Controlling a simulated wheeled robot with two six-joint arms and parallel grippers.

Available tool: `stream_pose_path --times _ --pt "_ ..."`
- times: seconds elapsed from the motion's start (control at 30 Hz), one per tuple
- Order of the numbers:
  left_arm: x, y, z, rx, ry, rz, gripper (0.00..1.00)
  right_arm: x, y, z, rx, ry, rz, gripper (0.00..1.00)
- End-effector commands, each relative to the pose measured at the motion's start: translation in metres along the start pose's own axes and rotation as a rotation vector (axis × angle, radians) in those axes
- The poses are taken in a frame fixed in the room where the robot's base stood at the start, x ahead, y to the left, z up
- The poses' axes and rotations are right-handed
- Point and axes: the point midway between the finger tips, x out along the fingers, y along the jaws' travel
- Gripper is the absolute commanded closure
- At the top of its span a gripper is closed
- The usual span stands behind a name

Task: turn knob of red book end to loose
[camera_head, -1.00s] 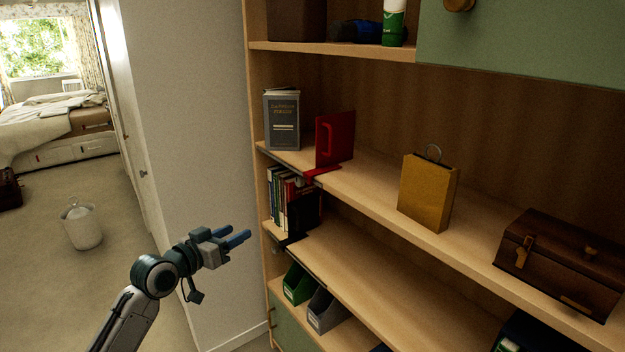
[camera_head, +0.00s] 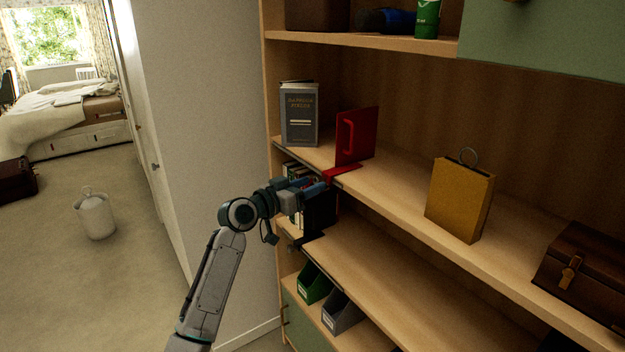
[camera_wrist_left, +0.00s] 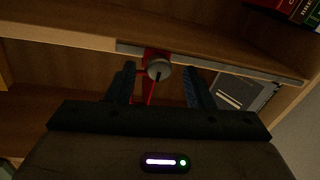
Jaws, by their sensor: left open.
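The red book end (camera_head: 356,137) stands on the middle shelf board, right of a grey book, with its red foot reaching the board's front edge. In the left wrist view, a round grey knob (camera_wrist_left: 158,69) sits on a red clamp (camera_wrist_left: 149,54) at the shelf edge. My left gripper (camera_head: 316,187) is just below and in front of that edge in the head view. In the left wrist view my left gripper (camera_wrist_left: 160,74) is open, with the knob appearing between its fingertips and gaps on both sides. I cannot tell how deep the knob lies between the fingers. My right gripper is not in view.
The grey book (camera_head: 300,115) stands at the shelf's left end. A yellow box with a ring (camera_head: 460,200) and a brown case (camera_head: 588,272) stand further right. Books and a black book end (camera_head: 321,213) are on the shelf below, behind my gripper.

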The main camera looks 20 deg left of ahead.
Motion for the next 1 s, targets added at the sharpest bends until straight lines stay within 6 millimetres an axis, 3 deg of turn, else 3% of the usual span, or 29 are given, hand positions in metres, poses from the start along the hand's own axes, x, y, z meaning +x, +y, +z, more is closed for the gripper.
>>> stream_pose_path --times 0.17,0.47,0.7,1.0 --pt "0.014 0.000 0.000 -0.001 -0.001 0.000 0.53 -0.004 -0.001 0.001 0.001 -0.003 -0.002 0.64" --pt "0.016 0.000 0.001 0.001 -0.001 0.000 0.53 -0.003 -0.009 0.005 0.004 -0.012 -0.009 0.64" --pt "0.016 0.000 0.001 0.001 -0.001 0.000 0.96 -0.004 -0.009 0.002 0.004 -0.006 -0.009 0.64" --pt "0.016 0.000 -0.001 -0.028 -0.004 -0.001 0.96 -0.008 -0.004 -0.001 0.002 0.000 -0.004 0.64"
